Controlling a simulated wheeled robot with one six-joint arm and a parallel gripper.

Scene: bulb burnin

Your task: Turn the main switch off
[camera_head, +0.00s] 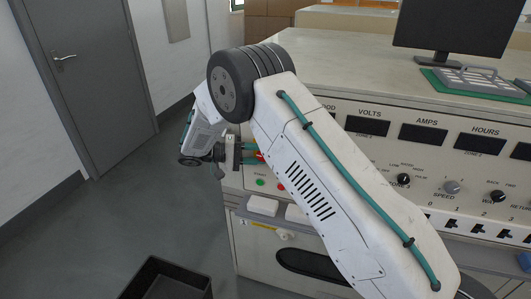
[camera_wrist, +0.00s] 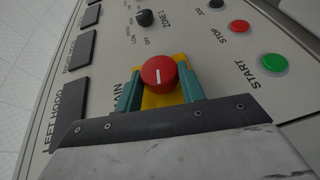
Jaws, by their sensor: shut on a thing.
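The main switch is a round red knob (camera_wrist: 158,74) with a short white mark, on a yellow plate (camera_wrist: 178,97) beside the partly covered label MAIN. In the wrist view the white mark runs roughly up and down the picture. My gripper (camera_wrist: 160,82) has its two teal fingers on either side of the knob and is shut on it. In the head view my gripper (camera_head: 248,154) reaches the left end of the panel. Only a sliver of the red knob (camera_head: 260,156) shows there, and my arm covers much of the panel.
A green START button (camera_wrist: 274,63), a red STOP button (camera_wrist: 239,27) and a black ZONE 1 knob (camera_wrist: 144,17) are near the switch. A monitor (camera_head: 455,25) stands on the bench. A black bin (camera_head: 150,275) is on the floor, with open floor to the left.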

